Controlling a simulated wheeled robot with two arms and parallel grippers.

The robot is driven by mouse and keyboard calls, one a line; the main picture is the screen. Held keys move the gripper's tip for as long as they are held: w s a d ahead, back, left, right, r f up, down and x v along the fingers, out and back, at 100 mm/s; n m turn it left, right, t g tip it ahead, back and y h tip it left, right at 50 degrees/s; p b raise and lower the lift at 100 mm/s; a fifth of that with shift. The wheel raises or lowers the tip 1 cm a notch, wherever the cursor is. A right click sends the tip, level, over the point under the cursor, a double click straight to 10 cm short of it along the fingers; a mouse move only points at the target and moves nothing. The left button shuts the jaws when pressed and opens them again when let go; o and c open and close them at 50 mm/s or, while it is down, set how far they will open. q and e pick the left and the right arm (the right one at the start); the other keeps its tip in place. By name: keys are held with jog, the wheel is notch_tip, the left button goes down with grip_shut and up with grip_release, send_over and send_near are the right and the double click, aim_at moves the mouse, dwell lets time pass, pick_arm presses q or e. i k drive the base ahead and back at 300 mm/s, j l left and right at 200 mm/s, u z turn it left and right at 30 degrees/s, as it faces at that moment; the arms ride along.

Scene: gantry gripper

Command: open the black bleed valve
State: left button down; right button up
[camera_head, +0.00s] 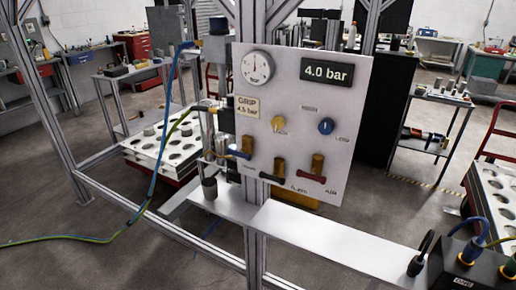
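A light grey panel (345,110) stands upright on a metal frame in the middle of the view. Three valves with brass bodies sit along its lower part. The middle one has a black handle (272,178) lying roughly crosswise, and I take it as the black bleed valve. To its left is a valve with a blue handle (238,153); to its right is one with a dark red handle (312,177). The small labels under them are too blurred to read. Neither of my grippers is in view, and nothing covers the black handle.
The panel carries a round gauge (257,67), a display reading 4.0 bar (326,72), a yellow knob (278,124) and a blue knob (326,126). A pale shelf (315,232) runs below it towards a black box (468,268) with cables. Hoses (160,155) hang at left.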

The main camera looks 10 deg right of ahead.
aim_at(262, 175)
jog(key=z, duration=0.7)
jog(key=k+j+z, duration=0.15)
jog(key=z, duration=0.3)
jog(key=k+j+z, duration=0.2)
jog(key=z, duration=0.25)
